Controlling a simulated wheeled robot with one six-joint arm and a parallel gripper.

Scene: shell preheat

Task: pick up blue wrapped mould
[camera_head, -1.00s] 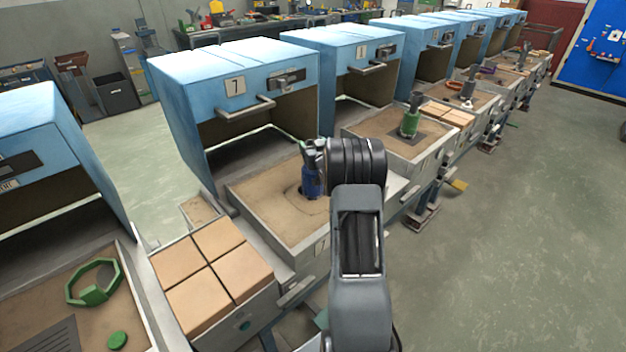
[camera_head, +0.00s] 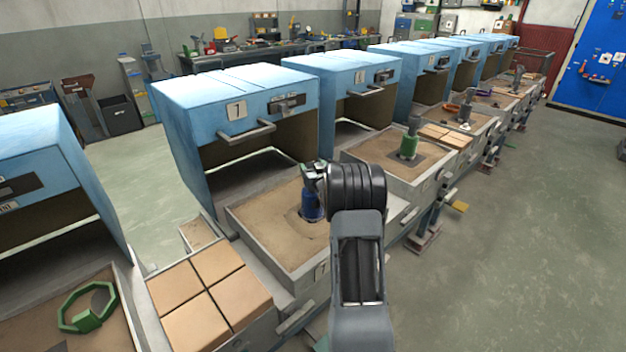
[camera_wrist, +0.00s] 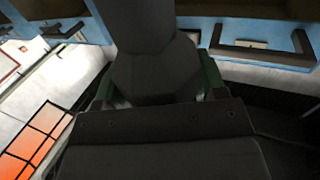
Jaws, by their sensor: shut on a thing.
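The blue wrapped mould (camera_head: 312,207) stands upright in the sand tray (camera_head: 240,225) in front of the open blue cabinet numbered 7. Its upper part is hidden by my gripper (camera_head: 313,172), which reaches it from the right and is shut on it near the top. In the wrist view, a dark grey shaft (camera_wrist: 150,60) fills the middle between the green-edged fingers of my gripper (camera_wrist: 158,85). I cannot tell whether the mould's base still touches the sand.
A green wrapped mould (camera_head: 408,146) stands in the tray behind, to the right. Tan blocks (camera_head: 208,290) lie at the front left, beside a tray with a green ring (camera_head: 88,308). The blue cabinet (camera_head: 235,100) rises behind the mould. The floor at the right is clear.

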